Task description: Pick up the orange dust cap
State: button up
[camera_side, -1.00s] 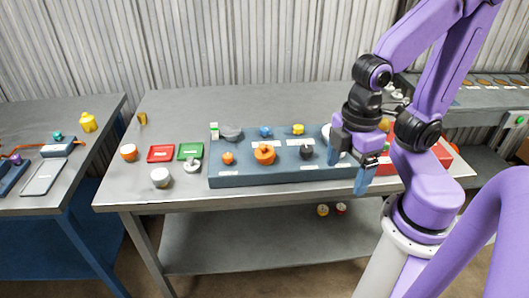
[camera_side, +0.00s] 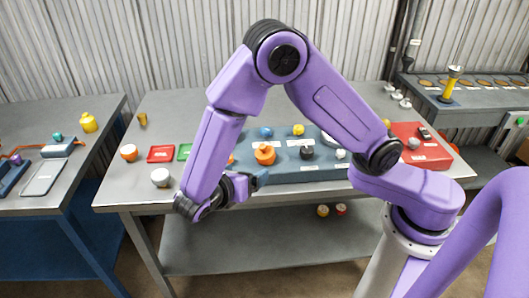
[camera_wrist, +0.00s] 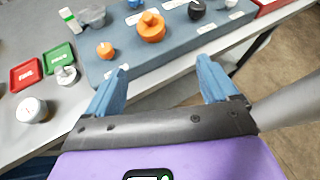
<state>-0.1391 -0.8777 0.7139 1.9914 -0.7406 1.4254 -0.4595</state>
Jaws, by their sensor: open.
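Several orange things are in view, and I cannot tell surely which is the dust cap. A small orange cap (camera_wrist: 105,50) and a larger orange knob-like cap (camera_wrist: 151,27) sit on the blue-grey riser (camera_wrist: 182,40). In the side view the larger cap (camera_side: 265,154) is clear, while my arm mostly hides the small one (camera_side: 230,158). An orange round piece (camera_side: 128,152) stands on the table at the left. My gripper (camera_wrist: 163,68) is open and empty, its blue fingers apart, at the riser's front edge. In the side view its fingers (camera_side: 261,179) show in front of the riser.
A red tray (camera_side: 161,153), a green tray (camera_wrist: 60,58) and a white round piece (camera_wrist: 31,110) lie left of the riser. Blue, yellow and black pieces stand on the riser. A red box (camera_side: 432,160) is at the right. Bare table (camera_side: 190,110) lies behind.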

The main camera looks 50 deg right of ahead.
send_near(264, 153)
jog(key=shift+n+t+h, duration=0.3)
jog(key=shift+n, duration=0.1)
jog(key=d+f, duration=0.2)
jog(key=d, duration=0.1)
jog(key=shift+w+f, duration=0.15)
jog(key=shift+f, duration=0.2)
jog(key=shift+w+r+x, duration=0.1)
jog(key=shift+r+x, duration=0.05)
jog(key=shift+x, duration=1.2)
jog(key=shift+w+r+x, duration=0.15)
jog(key=shift+x, duration=1.2)
jog(key=c, duration=1.1)
jog(key=shift+r, duration=0.15)
jog(key=shift+c, duration=0.2)
